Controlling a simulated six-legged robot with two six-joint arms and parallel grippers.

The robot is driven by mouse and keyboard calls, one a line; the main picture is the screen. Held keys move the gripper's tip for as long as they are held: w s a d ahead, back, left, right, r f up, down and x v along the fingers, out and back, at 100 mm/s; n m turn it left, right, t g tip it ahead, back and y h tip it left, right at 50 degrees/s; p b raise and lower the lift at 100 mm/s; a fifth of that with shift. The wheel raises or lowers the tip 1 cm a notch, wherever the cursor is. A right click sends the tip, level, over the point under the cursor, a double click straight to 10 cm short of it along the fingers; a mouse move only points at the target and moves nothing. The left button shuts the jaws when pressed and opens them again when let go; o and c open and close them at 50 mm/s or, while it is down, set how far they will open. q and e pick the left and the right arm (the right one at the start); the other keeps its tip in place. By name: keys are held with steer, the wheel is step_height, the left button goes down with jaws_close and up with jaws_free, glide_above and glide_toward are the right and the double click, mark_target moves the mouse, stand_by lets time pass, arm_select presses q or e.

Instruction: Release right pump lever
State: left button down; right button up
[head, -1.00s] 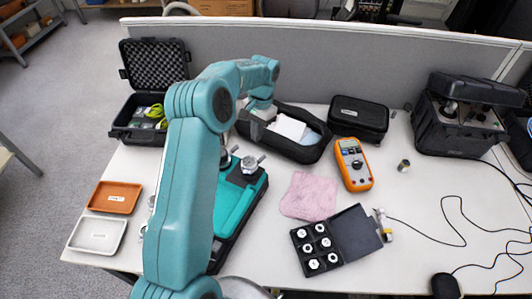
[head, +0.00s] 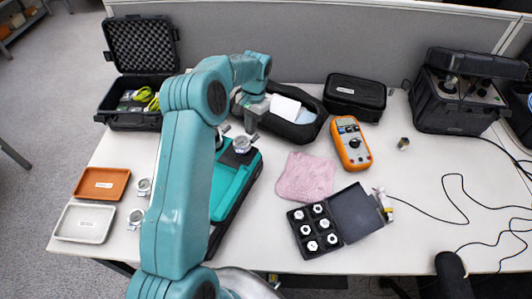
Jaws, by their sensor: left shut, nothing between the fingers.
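A teal pump unit (head: 230,187) in a dark case lies left of the table's middle, partly hidden behind my left arm. A silver knob with a small lever (head: 242,145) stands on its right upper part. A second metal lever (head: 223,129) shows beside my arm, mostly hidden. My left gripper (head: 250,128) is shut and empty, pointing down just above and behind the right knob. I cannot tell whether it touches the lever.
A black open pouch (head: 312,130) lies right behind the gripper. An orange multimeter (head: 351,145), pink cloth (head: 306,177) and box of weights (head: 314,233) lie to the right. Orange (head: 102,183) and white (head: 84,223) trays lie left. The right front table is mostly clear except cables.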

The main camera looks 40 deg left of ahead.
mark_target(258, 136)
arm_select(q)
steer(key=m, duration=0.1)
steer(key=d+m, duration=0.1)
steer(key=shift+w+d+f+m+b, duration=0.25)
steer(key=shift+d+f+m+b, duration=0.05)
steer(key=shift+d+m+b, duration=0.1)
steer(key=shift+w+d+m+y+b, duration=0.1)
steer(key=shift+d+m+y+b, duration=0.25)
steer(key=shift+d+m, duration=0.4)
steer(key=s+d+m+t+y+b, duration=0.1)
steer(key=s+d+m+y, duration=0.15)
steer(key=d+m, duration=0.65)
steer(key=a+r+m+h+p, duration=0.1)
steer(key=a+r+m+p, duration=0.1)
steer(key=r+p, duration=0.3)
step_height(258, 136, up, 2)
steer(key=shift+s+a+r, duration=0.1)
steer(key=shift+s+a, duration=0.25)
steer(key=shift+a, duration=0.25)
steer(key=shift+m, duration=0.25)
